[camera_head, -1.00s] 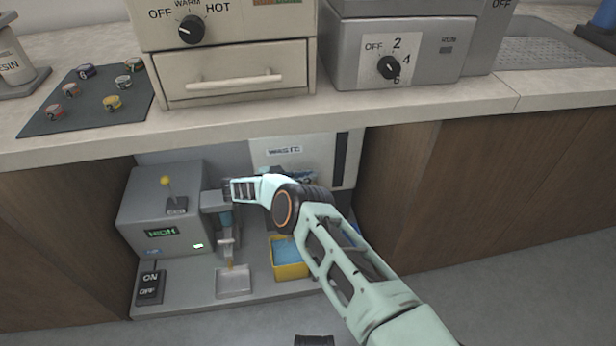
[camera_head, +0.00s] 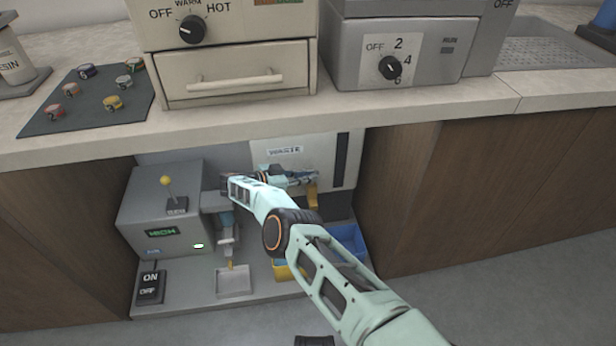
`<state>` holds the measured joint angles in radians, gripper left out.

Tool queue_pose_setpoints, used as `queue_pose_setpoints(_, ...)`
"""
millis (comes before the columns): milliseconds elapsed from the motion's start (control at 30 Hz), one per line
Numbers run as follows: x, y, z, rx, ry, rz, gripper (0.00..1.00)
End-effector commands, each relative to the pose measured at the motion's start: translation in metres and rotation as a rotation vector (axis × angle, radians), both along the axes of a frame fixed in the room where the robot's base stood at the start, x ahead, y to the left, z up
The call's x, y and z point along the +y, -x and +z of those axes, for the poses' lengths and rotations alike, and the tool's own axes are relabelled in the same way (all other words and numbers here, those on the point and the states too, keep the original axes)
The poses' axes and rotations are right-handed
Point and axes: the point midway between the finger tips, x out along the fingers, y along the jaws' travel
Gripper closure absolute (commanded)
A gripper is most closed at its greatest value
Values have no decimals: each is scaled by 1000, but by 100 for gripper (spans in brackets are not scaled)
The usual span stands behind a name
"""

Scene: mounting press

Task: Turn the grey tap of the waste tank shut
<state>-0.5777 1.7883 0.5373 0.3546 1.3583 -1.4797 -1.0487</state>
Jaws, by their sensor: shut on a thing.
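The waste tank (camera_head: 275,160) is a pale box with a WASTE label, standing under the counter in the open bay. My gripper (camera_head: 307,179) is at the front of the tank, pointing right, at the height of the tap. Its fingers are small in the picture and appear shut on the grey tap, which is mostly hidden by them, so the angle of its handle cannot be told. A brass-coloured spout (camera_head: 312,197) shows just below the fingers.
A blue tray (camera_head: 348,243) and a yellow tray (camera_head: 284,272), partly hidden by my arm, stand below the tank. To the left is a grey press unit (camera_head: 150,215) with a yellow-knobbed lever (camera_head: 166,183) and an ON/OFF switch (camera_head: 150,287). The counter edge (camera_head: 300,120) overhangs the bay.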

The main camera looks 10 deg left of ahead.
Motion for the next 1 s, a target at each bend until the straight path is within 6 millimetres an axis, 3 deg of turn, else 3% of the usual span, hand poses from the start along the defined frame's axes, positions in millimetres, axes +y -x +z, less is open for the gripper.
queue_pose_setpoints(33,2,-2,3,-6,-3,6,100)
queue_pose_setpoints(67,2,-2,3,-6,-3,6,87)
queue_pose_setpoints(200,1,-2,2,-5,-2,4,73)
queue_pose_setpoints(567,5,2,3,0,-1,2,73)
queue_pose_setpoints(1000,66,49,34,-2,-3,4,73)
